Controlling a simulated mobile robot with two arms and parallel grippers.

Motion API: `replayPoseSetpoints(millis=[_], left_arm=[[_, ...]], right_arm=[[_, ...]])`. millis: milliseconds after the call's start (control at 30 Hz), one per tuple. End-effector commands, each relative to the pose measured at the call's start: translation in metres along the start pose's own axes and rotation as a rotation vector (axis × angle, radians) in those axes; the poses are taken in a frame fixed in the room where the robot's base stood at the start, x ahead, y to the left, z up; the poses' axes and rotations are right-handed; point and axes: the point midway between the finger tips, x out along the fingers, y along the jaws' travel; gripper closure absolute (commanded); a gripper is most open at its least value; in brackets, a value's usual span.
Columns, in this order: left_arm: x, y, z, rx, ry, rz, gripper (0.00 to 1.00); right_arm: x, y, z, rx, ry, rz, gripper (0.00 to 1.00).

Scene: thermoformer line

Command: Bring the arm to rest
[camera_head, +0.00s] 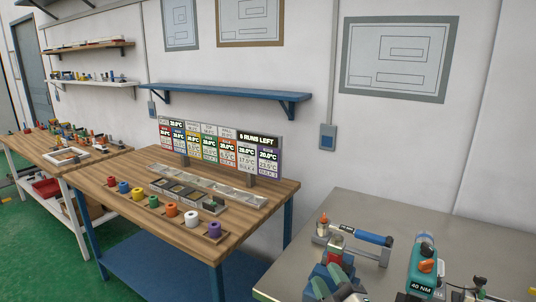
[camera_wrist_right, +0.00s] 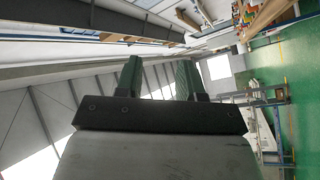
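My right gripper (camera_wrist_right: 158,75) shows in the right wrist view. Its two dark green fingers stand apart with an empty gap between them, so it is open and holds nothing. That view is turned sideways and looks past the fingers into the room, with nothing close to the fingertips. In the head view I cannot clearly pick the right gripper out from the blue, green and grey parts at the bottom edge. My left gripper is in neither view.
A metal table (camera_head: 420,225) at the right holds a blue-handled tool (camera_head: 362,236) and a teal device marked 40 NM (camera_head: 425,268). A wooden table (camera_head: 255,215) carries coloured rolls (camera_head: 171,210) and a display board (camera_head: 220,146). A blue shelf (camera_head: 225,92) hangs above.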

Motion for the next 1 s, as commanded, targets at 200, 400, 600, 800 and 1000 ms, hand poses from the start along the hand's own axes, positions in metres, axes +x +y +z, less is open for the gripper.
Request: replayPoseSetpoints(millis=[200, 400, 600, 800, 1000], left_arm=[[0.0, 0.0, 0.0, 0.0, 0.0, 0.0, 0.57], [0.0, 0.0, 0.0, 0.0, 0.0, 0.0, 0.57], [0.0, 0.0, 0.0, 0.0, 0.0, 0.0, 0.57], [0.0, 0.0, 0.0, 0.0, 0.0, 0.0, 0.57], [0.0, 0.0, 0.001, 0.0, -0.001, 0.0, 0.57]], right_arm=[[-0.122, -0.047, 0.077, 0.417, -0.66, -0.135, 0.62], [-0.212, -0.077, 0.092, 0.603, -1.021, -0.286, 0.62], [-0.276, -0.093, 0.085, 0.706, -1.247, -0.411, 0.62], [-0.332, -0.101, 0.07, 0.783, -1.43, -0.533, 0.62], [-0.332, -0.136, 0.098, 0.781, -1.457, -0.554, 0.62]])
